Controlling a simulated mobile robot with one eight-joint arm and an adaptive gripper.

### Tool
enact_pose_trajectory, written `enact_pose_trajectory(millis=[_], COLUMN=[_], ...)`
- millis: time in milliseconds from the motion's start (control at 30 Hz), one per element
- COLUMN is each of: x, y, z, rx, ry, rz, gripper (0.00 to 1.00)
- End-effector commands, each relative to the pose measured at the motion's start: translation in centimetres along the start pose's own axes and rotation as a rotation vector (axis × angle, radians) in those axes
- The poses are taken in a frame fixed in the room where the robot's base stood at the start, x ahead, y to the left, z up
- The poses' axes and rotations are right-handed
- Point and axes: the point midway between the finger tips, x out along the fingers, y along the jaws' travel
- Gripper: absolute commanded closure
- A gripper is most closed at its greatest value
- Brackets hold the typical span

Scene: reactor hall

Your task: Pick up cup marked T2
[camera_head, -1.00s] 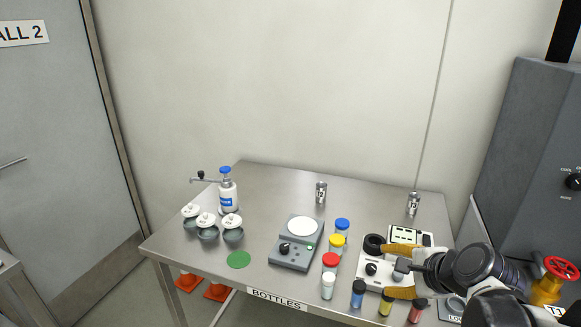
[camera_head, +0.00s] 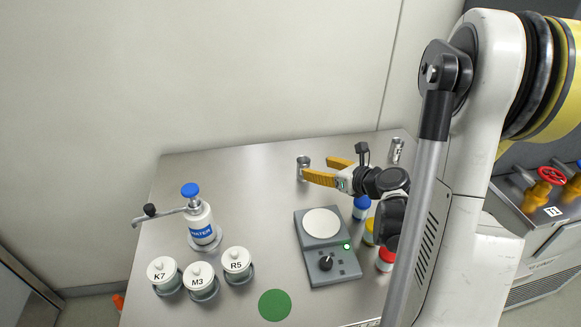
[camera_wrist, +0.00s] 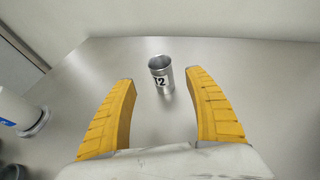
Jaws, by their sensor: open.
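The small metal cup (camera_head: 303,161) stands upright at the back of the steel table.
A second metal cup (camera_head: 396,150) stands to the right. A scale (camera_head: 327,256) and coloured-lid bottles (camera_head: 361,207) are in front. A water dispenser (camera_head: 201,222) and three lidded jars (camera_head: 202,282) stand left. The table around the cup is clear.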

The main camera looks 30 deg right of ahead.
Motion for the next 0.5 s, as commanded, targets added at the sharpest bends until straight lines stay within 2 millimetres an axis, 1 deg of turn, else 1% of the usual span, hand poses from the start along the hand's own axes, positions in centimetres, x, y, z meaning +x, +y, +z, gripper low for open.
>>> enact_pose_trajectory(millis=[33, 100, 200, 367, 467, 500], x=[1.1, 2.3, 3.4, 4.3, 5.5, 6.2], y=[0.1, 0.1, 0.1, 0.1, 0.1, 0.1], z=[-0.2, -0.2, -0.1, -0.2, -0.3, -0.4], rx=[-0.002, -0.003, -0.003, -0.004, -0.006, -0.006], ry=[0.0, 0.001, 0.0, 0.001, 0.001, 0.001], rz=[0.003, 0.004, 0.002, 0.002, 0.003, 0.003], gripper=[0.37, 0.37, 0.37, 0.37, 0.37, 0.37])
